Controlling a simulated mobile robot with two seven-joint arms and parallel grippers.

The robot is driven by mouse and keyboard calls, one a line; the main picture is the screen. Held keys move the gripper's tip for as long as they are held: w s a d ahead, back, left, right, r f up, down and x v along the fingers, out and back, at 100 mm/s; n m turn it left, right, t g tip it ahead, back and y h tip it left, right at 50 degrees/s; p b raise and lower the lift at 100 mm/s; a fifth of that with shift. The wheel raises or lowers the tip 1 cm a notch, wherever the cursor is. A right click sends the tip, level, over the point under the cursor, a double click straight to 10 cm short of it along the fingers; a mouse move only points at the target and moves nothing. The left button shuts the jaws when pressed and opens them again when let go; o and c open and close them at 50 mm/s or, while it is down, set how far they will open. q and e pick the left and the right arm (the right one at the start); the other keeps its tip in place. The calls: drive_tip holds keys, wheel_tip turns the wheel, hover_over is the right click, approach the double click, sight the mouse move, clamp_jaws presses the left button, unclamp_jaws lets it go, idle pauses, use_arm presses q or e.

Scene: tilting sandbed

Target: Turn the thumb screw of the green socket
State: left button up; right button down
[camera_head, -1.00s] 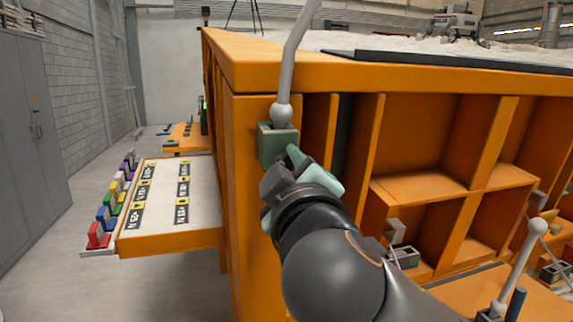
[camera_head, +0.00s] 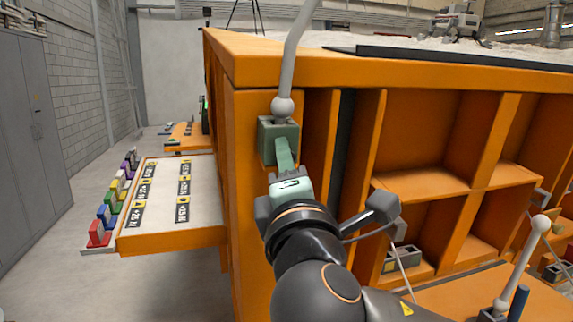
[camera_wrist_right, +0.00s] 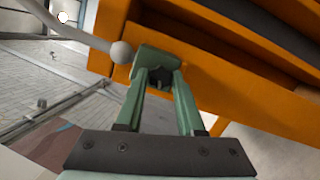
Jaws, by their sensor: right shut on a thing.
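The green socket (camera_head: 279,141) is fixed on the orange corner post of the sandbed, with a grey ball-ended rod (camera_head: 287,72) rising from its top. In the right wrist view the socket (camera_wrist_right: 152,62) lies just beyond my fingertips. Its dark thumb screw (camera_wrist_right: 161,79) sits between the two green fingers. My right gripper (camera_head: 284,146) reaches up to the socket's front and is shut on the thumb screw. In the head view the fingers hide the screw. My left gripper is in neither view.
An orange-edged tray (camera_head: 172,244) with labels sticks out at the left, with several coloured blocks (camera_head: 109,214) along its side. Open orange compartments (camera_head: 425,130) lie right of the post. A second ball-ended rod (camera_head: 522,262) stands at the lower right.

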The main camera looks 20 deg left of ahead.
drive_tip(key=n+y, duration=0.1)
drive_tip(key=n, duration=0.5)
drive_tip(key=n+y, duration=0.1)
drive_tip(key=n, duration=0.5)
drive_tip(key=shift+w+f+y, duration=0.1)
drive_tip(key=shift+f+y, duration=0.05)
drive_tip(key=shift+y, duration=0.25)
drive_tip(key=shift+n, duration=0.4)
drive_tip(key=c, duration=0.6)
unclamp_jaws()
drive_tip(key=shift+d, duration=0.1)
